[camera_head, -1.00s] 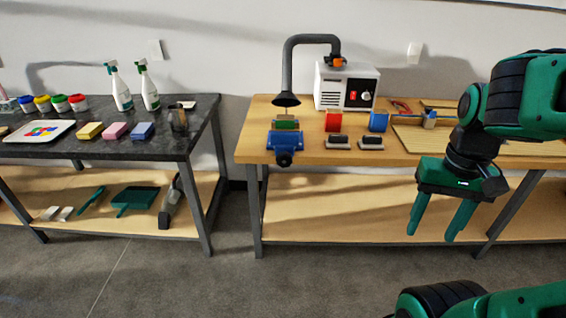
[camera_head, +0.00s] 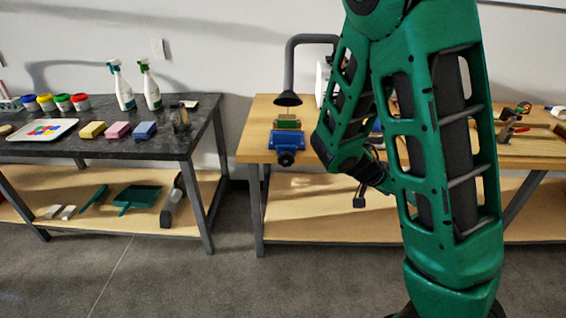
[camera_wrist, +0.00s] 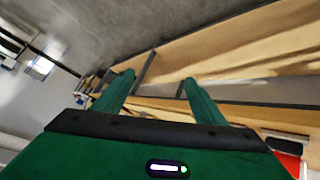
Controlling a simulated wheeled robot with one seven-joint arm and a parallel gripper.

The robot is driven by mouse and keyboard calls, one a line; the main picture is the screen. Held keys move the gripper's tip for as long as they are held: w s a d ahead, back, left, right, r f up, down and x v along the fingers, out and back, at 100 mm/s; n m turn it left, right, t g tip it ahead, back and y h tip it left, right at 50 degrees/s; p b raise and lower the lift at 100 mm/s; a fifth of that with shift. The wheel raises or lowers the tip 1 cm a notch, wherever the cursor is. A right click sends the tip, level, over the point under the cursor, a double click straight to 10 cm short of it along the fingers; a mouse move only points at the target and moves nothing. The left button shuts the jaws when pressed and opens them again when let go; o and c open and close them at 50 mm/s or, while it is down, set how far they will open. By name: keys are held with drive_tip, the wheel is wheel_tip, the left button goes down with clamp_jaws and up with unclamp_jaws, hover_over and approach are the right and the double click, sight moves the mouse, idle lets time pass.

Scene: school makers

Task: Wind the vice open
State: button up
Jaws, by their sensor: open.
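The blue vice (camera_head: 287,141) is at the front left edge of the wooden bench in the head view. A green piece (camera_head: 288,124) sits at its jaws; I cannot tell how tightly they hold it. A dark round screw end (camera_head: 286,158) faces forward below the bench top; no handle bar is clear. My gripper (camera_wrist: 158,78) shows in the wrist view with its two green fingers apart and nothing between them. I cannot make out the vice in the wrist view.
A grey extractor hose (camera_head: 290,70) hangs behind the vice. My arm covers the middle of the wooden bench (camera_head: 257,128). Tools (camera_head: 515,125) lie at its right. A dark table (camera_head: 100,148) with spray bottles and sponges stands left, across a gap.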

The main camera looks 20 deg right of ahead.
drive_tip(key=w+a+t+h, duration=0.3)
drive_tip(key=w+t, duration=0.1)
drive_tip(key=w, duration=0.4)
drive_tip(key=n+t+y, duration=0.7)
drive_tip(key=n+t, duration=0.2)
drive_tip(key=t, duration=0.4)
approach(285, 162)
drive_tip(key=x, duration=1.1)
drive_tip(key=shift+w+d+f, duration=0.1)
drive_tip(key=shift+w+d, duration=0.05)
drive_tip(key=shift+d, duration=0.05)
drive_tip(key=shift+c, duration=0.6)
drive_tip(key=c, duration=0.9)
drive_tip(key=shift+a, duration=0.15)
